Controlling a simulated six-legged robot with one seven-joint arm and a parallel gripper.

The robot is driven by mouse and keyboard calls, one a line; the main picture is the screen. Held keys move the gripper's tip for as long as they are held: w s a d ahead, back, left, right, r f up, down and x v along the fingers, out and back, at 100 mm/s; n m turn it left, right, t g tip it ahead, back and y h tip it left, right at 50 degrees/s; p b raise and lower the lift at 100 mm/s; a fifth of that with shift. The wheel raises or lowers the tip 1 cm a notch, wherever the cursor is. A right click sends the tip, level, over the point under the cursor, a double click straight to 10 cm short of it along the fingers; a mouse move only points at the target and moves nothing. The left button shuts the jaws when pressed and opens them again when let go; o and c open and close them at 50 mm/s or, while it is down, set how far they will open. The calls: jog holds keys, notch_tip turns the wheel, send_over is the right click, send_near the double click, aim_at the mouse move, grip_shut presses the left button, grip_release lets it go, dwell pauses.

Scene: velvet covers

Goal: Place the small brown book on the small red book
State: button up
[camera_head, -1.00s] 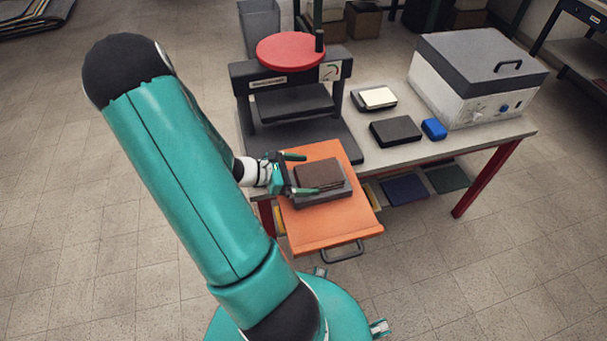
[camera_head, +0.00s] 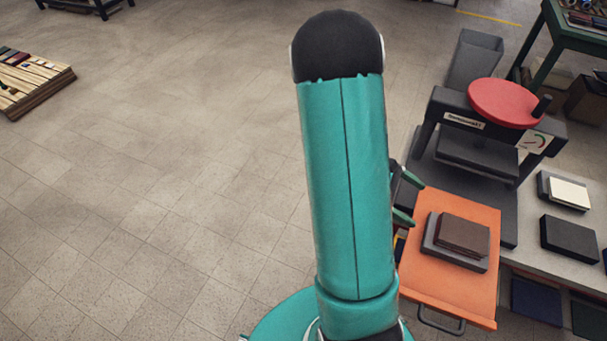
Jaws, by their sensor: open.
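The small brown book (camera_head: 464,235) lies flat on a larger dark grey slab (camera_head: 430,243) on an orange board (camera_head: 418,275). My gripper (camera_head: 416,204) is open, its two green fingers pointing right, to the upper left of the brown book and apart from it in the picture. My arm hides the rest of the gripper. A small red book cannot be made out for sure; small red, dark and blue items (camera_head: 22,58) lie on a wooden platform at the far left, too small to tell apart.
The orange board sits at the front of a black press (camera_head: 470,150) with a red round top (camera_head: 503,102). A dark block (camera_head: 569,238) and a cream-topped block (camera_head: 569,193) lie on the bench. The wooden platform (camera_head: 40,95) stands across clear tiled floor.

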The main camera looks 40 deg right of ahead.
jog(key=w+a+r+m+t+y, duration=0.2)
jog(key=a+r+t, duration=0.3)
jog(key=a, duration=0.6)
jog(key=w+a+r+m+t+y, duration=0.2)
jog(key=w+a+r+t, duration=0.3)
jog(key=a+r, duration=0.5)
jog(key=w+a+r+m+t+y, duration=0.2)
jog(key=a+r+t, duration=0.5)
jog(key=a, duration=0.5)
jog(key=shift+w+a+r+y, duration=0.2)
jog(key=shift+w+a+y, duration=0.25)
jog(key=shift+w, duration=0.2)
jog(key=shift+d, duration=0.1)
